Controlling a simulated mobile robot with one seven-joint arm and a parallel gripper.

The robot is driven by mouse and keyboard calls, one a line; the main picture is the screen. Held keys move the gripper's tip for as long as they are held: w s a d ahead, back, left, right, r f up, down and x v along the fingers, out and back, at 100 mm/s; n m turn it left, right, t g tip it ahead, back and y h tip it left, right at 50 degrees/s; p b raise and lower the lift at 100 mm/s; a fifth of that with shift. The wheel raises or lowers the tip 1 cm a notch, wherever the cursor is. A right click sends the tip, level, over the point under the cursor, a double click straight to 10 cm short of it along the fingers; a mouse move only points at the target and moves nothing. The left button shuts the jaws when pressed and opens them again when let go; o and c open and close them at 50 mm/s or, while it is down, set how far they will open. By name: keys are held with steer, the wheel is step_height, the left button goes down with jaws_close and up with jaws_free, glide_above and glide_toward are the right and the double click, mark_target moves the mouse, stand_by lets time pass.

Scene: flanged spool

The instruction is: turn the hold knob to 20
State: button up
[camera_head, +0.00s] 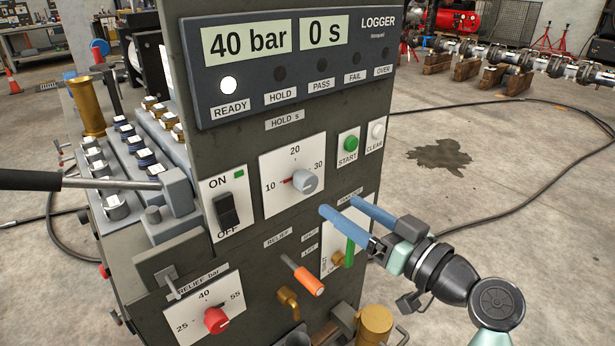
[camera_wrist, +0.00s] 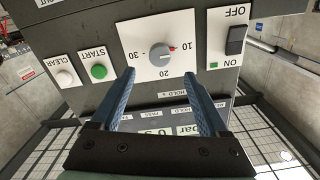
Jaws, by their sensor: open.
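The hold knob (camera_head: 304,181) is a grey round knob on a white plate marked 10, 20 and 30, under the label HOLD s. Its red pointer is turned towards 10. It also shows in the wrist view (camera_wrist: 160,57), upside down, with the red mark on the 10 side. My gripper (camera_head: 338,206) is open and empty, with two blue fingers, to the lower right of the knob in the head view. In the wrist view the open fingertips (camera_wrist: 158,73) are apart, and the knob shows just beyond the gap between them. I see no contact with it.
Right of the knob are the green START button (camera_head: 351,144) and white CLEAR button (camera_head: 377,131). Left is the black ON/OFF switch (camera_head: 227,209). An orange-handled lever (camera_head: 309,281) and red relief knob (camera_head: 216,320) stick out below. The display (camera_head: 247,41) reads 40 bar, 0 s.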

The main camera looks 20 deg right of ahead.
mark_target(311, 185)
steer(key=x, duration=1)
jaws_close()
